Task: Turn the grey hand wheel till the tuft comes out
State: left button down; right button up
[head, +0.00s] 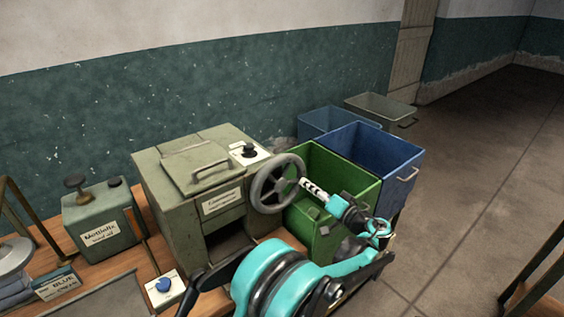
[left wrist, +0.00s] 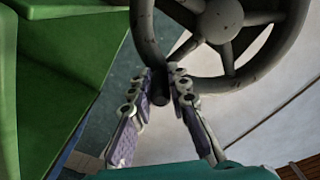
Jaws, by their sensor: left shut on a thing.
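The grey hand wheel (head: 259,188) is on the right side of a grey-green machine (head: 178,202). It is a spoked ring, and in the left wrist view its hub and spokes (left wrist: 220,20) fill the top. My left gripper (head: 305,184) is at the wheel's right edge. In the left wrist view its two fingers (left wrist: 163,80) are shut on the wheel's dark handle (left wrist: 160,97), one finger on each side. The machine has a dark opening (head: 228,240) low at its front. I see no tuft; the inside of the opening is too dark to tell. My right gripper is not in view.
A green bin (head: 352,162) stands close to the wheel and my left gripper, with blue bins (head: 388,150) behind.

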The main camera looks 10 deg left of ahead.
aim_at(294, 197)
pick_arm(q)
jog(key=shift+s+a+f+b, duration=0.15)
jog(key=shift+f+b, duration=0.15)
jog(key=shift+f, duration=0.3)
jog(key=shift+s+a+f+b, duration=0.15)
jog(key=shift+f+b, duration=0.15)
jog(key=shift+f, duration=0.3)
jog(key=shift+r, duration=0.1)
jog(key=shift+s+a+f, duration=0.1)
jog(key=shift+s+f, duration=0.1)
jog(key=shift+f, duration=0.15)
jog(key=shift+s+a+f+b, duration=0.45)
jog(key=shift+s+f, duration=0.1)
jog(key=shift+f, duration=0.25)
jog(key=shift+s+a+f, duration=0.15)
jog(key=shift+s+f, duration=0.05)
jog(key=shift+f, duration=0.05)
